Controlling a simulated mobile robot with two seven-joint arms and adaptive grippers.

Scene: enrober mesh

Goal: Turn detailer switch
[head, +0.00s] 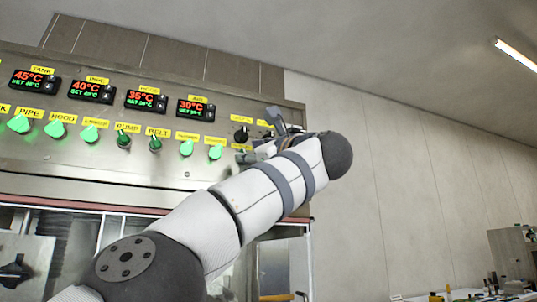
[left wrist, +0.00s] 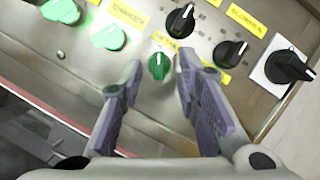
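A small dark green knob (left wrist: 158,66) shows in the left wrist view on the metal control panel (head: 130,185). It is unlit, with a light pointer line, and has a yellow label beside it that I cannot read clearly, so I cannot confirm it is the detailer switch. My left gripper (left wrist: 160,72) is open and empty, its two fingers spread to either side of this knob, with a gap to each. I cannot tell how far the fingertips are from the panel. In the head view my left gripper (head: 277,130) is at the panel's right end, partly hidden by my forearm. My right gripper is out of view.
Lit green knobs (left wrist: 110,37) sit to the left in the left wrist view. Black knobs (left wrist: 180,20) (left wrist: 230,52) and a larger black switch (left wrist: 288,68) on a white plate are close by. Temperature displays (head: 148,100) line the panel above. A cluttered bench stands far right.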

